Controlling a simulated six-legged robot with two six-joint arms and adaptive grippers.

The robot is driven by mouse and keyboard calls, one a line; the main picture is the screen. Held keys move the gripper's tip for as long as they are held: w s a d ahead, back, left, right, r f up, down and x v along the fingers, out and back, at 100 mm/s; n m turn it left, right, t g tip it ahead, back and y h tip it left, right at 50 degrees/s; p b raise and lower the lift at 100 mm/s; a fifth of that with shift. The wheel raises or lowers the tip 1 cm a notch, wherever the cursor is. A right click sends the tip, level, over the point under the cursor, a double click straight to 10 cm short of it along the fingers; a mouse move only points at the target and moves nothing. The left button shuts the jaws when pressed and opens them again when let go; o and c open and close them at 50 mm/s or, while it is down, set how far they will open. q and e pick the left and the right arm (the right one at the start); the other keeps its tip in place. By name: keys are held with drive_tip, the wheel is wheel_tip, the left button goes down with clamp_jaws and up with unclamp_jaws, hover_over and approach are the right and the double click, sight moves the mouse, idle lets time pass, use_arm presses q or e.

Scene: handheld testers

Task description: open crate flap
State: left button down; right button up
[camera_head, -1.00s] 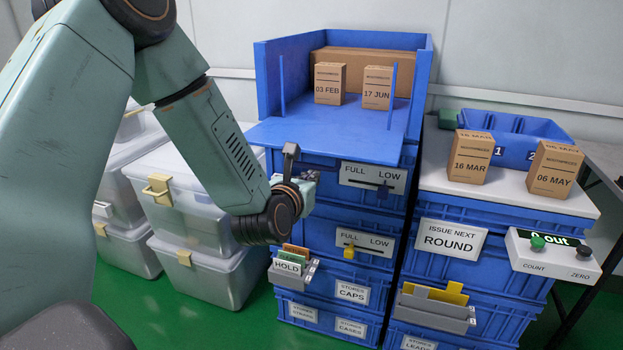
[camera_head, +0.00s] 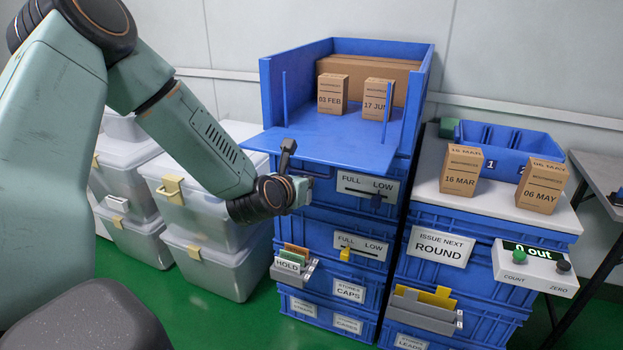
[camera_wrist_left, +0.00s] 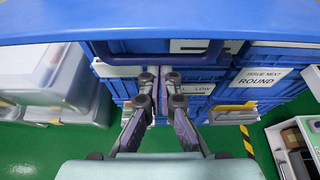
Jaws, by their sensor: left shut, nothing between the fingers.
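The blue flap (camera_head: 318,140) of the top crate (camera_head: 345,45) is folded down and lies about level, sticking out in front of the crate. Two small boxes, 03 FEB (camera_head: 333,93) and 17 JUN (camera_head: 378,99), stand inside behind it. My left gripper (camera_head: 288,148) is shut and empty by the flap's front edge; in the head view I cannot tell whether it touches. In the left wrist view the shut fingers (camera_wrist_left: 159,74) show below the blue flap (camera_wrist_left: 150,22), in front of the crate stack. My right gripper is not in view.
A FULL/LOW label (camera_head: 367,187) is on the crate below the flap. Clear lidded bins (camera_head: 205,195) stand at left. At right, a white-topped stack holds 16 MAR (camera_head: 462,170) and 06 MAY (camera_head: 541,186) boxes, and a counter (camera_head: 535,268) hangs in front.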

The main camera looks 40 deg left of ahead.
sight(319, 157)
use_arm(q)
drive_tip(key=r, duration=0.1)
drive_tip(key=r+p, duration=0.1)
drive_tip(key=shift+d+r, duration=0.3)
drive_tip(key=shift+d, duration=0.05)
drive_tip(key=shift+s+a+r+g+p, duration=0.1)
drive_tip(key=shift+a+r+g+p, duration=0.2)
drive_tip(key=shift+r+g+p, duration=0.6)
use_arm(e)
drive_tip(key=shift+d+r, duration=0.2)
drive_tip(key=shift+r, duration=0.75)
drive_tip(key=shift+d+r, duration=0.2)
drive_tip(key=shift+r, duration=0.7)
use_arm(q)
drive_tip(key=shift+d+f+t, duration=0.1)
drive_tip(key=shift+f+t, duration=0.2)
drive_tip(key=shift+f, duration=0.05)
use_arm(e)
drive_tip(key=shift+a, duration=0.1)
